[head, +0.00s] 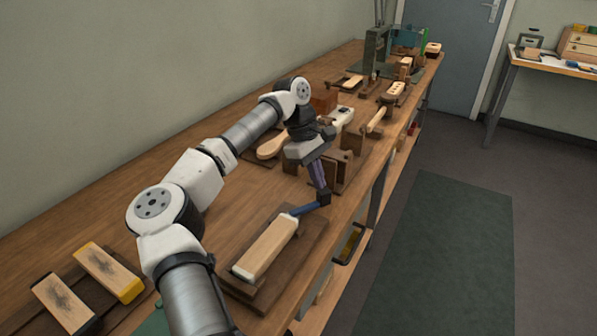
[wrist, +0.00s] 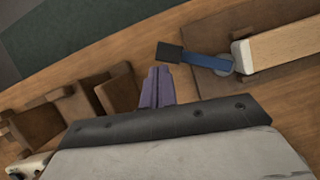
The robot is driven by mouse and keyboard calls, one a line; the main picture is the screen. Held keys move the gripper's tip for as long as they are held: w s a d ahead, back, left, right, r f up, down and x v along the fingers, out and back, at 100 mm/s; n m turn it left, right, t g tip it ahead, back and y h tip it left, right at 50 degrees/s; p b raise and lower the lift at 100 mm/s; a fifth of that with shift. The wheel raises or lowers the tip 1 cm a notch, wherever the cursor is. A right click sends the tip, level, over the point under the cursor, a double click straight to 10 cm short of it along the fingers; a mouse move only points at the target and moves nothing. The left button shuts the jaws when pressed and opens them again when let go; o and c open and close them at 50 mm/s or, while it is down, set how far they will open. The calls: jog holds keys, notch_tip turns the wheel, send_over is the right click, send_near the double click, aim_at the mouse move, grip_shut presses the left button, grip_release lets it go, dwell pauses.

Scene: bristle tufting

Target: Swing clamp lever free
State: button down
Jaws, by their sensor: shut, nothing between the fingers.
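The clamp lever (head: 305,209) is a blue bar with a black end grip (head: 324,198).
Brown wooden holders (wrist: 117,95) stand close to my gripper on the side away from the block. Two bristled brush blocks (head: 110,272) lie at the lower left of the bench. The bench front edge is near the lever, with open floor and a dark mat (head: 435,265) beyond.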

aim_at(319, 203)
jog(key=shift+s+d+f, duration=0.1)
jog(key=shift+s+d, duration=0.9)
jog(key=shift+s, duration=0.05)
jog(key=shift+s+d+b, duration=0.25)
jog(key=shift+s+b, duration=0.1)
jog(key=shift+s, duration=0.15)
jog(key=shift+s+d+b, duration=0.2)
jog(key=shift+s+b, duration=0.1)
jog(key=shift+s, duration=0.15)
jog(key=shift+s+d+b, duration=0.15)
jog(key=shift+s+b, duration=0.2)
jog(key=shift+s, duration=0.6)
jog(key=shift+s+m+g+y+b, duration=0.3)
jog(key=shift+s+m, duration=0.75)
jog(key=shift+m, duration=0.45)
jog(key=p+v, duration=0.1)
jog(key=v, duration=1.3)
jog(key=shift+s+d, duration=0.15)
